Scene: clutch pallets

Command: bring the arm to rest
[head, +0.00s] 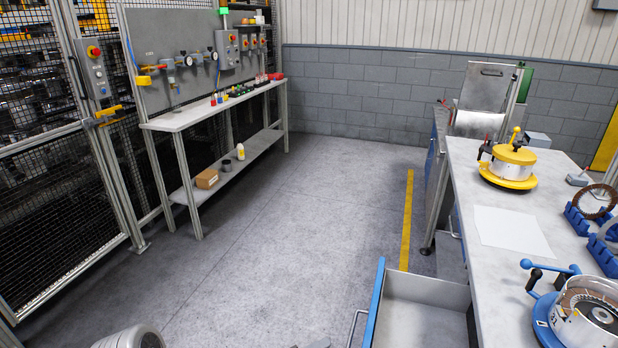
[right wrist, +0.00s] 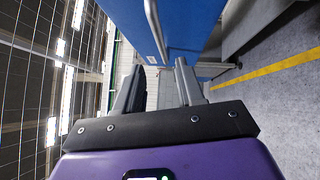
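My right gripper (right wrist: 160,76) shows in the right wrist view with its two dark fingers apart and nothing between them. A blue panel with a grey bar handle (right wrist: 153,30) lies beyond the fingertips; I cannot tell whether they touch it. In the head view neither gripper shows. A rounded grey part at the bottom left edge looks like a piece of my own arm. My left gripper is out of view.
An open, empty-looking drawer (head: 428,287) with a blue front sticks out from the right workbench (head: 490,270). That bench holds a yellow clutch fixture (head: 511,160) and a blue one (head: 590,315). A test bench (head: 208,113) stands at left. The floor between is clear.

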